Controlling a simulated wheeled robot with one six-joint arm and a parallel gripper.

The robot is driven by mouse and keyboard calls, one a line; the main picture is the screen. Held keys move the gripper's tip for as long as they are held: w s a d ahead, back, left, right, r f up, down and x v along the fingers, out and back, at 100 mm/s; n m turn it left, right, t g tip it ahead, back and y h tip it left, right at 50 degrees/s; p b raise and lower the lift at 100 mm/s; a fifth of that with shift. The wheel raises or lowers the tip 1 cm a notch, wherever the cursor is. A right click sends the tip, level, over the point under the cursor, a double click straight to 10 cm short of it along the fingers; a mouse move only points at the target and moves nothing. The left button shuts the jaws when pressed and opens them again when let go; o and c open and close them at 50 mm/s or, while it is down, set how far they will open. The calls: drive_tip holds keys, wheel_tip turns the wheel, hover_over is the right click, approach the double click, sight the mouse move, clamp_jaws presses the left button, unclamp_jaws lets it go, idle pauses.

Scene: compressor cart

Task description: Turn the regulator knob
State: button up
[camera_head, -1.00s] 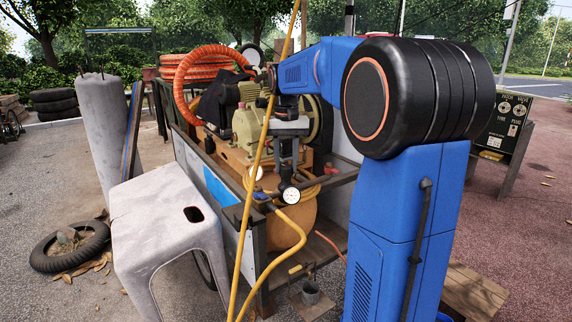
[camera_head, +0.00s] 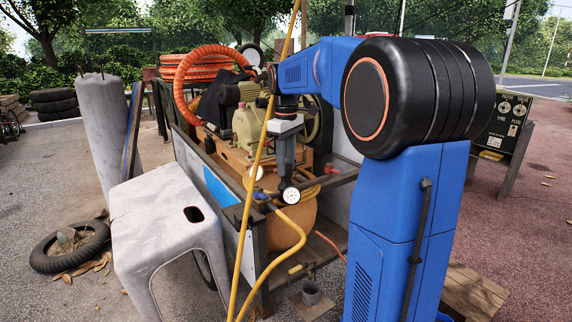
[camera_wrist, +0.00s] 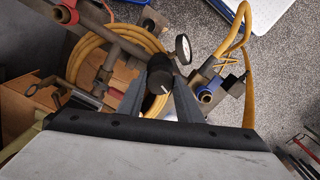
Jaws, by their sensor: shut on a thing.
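The regulator knob (camera_wrist: 160,74) is black and round with a small pale mark, and sits between my fingers in the wrist view. My gripper (camera_wrist: 160,86) points down and is shut on it, one finger on each side. In the head view my gripper (camera_head: 287,172) is above the white-faced pressure gauge (camera_head: 291,195) at the cart's front. The knob is hard to make out there, mostly hidden by the fingers. The gauge (camera_wrist: 183,49) also shows beside the knob in the wrist view.
The compressor cart (camera_head: 262,235) has an orange tank (camera_head: 290,226) and metal rails around the gripper. A yellow hose (camera_head: 247,190) runs close on the left, and a coiled yellow hose (camera_wrist: 84,52) lies beside the knob. A pale stool (camera_head: 160,222) stands at the left.

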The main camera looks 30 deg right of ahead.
drive_tip(key=shift+n, duration=2)
drive_tip(key=o, duration=1)
drive_tip(key=shift+o, duration=0.2)
drive_tip(key=shift+r, duration=0.1)
wheel_tip(320, 180, up, 17)
drive_tip(key=shift+r, duration=0.15)
